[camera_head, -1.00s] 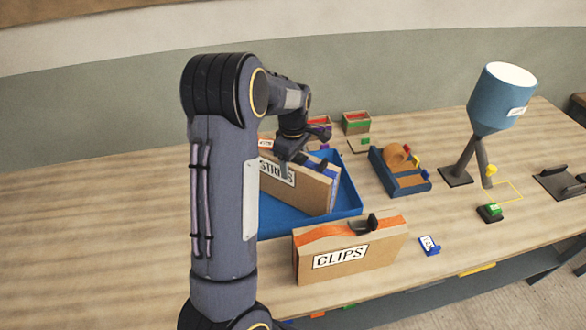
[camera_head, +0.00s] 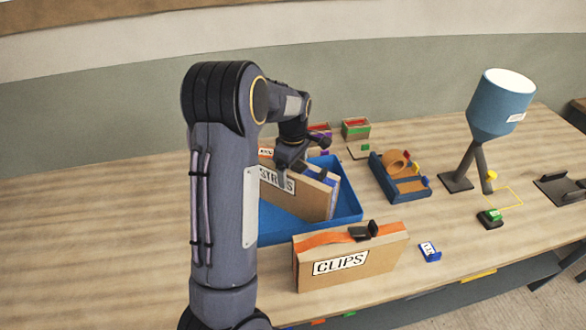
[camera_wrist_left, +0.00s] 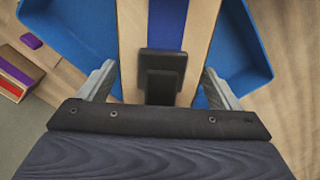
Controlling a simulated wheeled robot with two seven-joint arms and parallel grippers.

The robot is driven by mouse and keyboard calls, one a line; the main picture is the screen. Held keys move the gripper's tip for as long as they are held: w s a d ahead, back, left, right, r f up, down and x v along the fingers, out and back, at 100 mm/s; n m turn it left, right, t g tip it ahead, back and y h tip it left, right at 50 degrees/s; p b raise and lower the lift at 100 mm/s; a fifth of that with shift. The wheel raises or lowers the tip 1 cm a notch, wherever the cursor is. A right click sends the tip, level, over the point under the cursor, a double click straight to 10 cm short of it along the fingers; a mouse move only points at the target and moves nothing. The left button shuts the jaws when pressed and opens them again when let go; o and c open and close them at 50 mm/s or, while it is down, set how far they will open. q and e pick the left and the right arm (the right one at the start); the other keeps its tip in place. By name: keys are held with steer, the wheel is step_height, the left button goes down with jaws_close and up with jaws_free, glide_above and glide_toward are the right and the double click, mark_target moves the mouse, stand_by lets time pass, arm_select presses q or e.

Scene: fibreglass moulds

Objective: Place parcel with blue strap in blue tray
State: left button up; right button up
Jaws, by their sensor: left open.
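The parcel with the blue strap (camera_head: 305,194) stands upright inside the blue tray (camera_head: 348,212), its partly hidden label starting "STR". In the left wrist view its blue strap (camera_wrist_left: 168,22) runs along the top to a dark handle (camera_wrist_left: 162,68). My left gripper (camera_head: 285,180) is open above the parcel's top. In the left wrist view its fingers (camera_wrist_left: 158,88) lie on either side of the parcel, with small gaps. My left arm hides the tray's left part. My right gripper is not in view.
A parcel labelled "CLIPS" (camera_head: 350,258) with an orange strap stands in front of the tray. Small boxes (camera_head: 355,128) stand behind. Bare table lies between the organiser and the CLIPS parcel.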

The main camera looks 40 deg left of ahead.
arm_select(q)
step_height(320, 180, up, 6)
steer(key=shift+p, duration=1.15)
step_height(320, 180, up, 4)
steer(key=shift+r, duration=0.65)
steer(key=s+d+r+m+t+h, duration=0.2)
steer(key=s+d+r+m, duration=0.1)
steer(key=s+d+m, duration=0.3)
steer(key=s+d+r+m+t+h, duration=0.1)
steer(key=s+d+r+m+t, duration=0.2)
steer(key=s+d, duration=0.45)
steer(key=s+d+f+m, duration=0.3)
steer(key=s+d+m, duration=0.3)
steer(key=s+m, duration=0.2)
steer(key=s, duration=0.2)
steer(key=shift+s+d+f+m+t+h, duration=0.2)
steer(key=shift+s+m+t+h, duration=0.1)
steer(key=shift+h, duration=0.1)
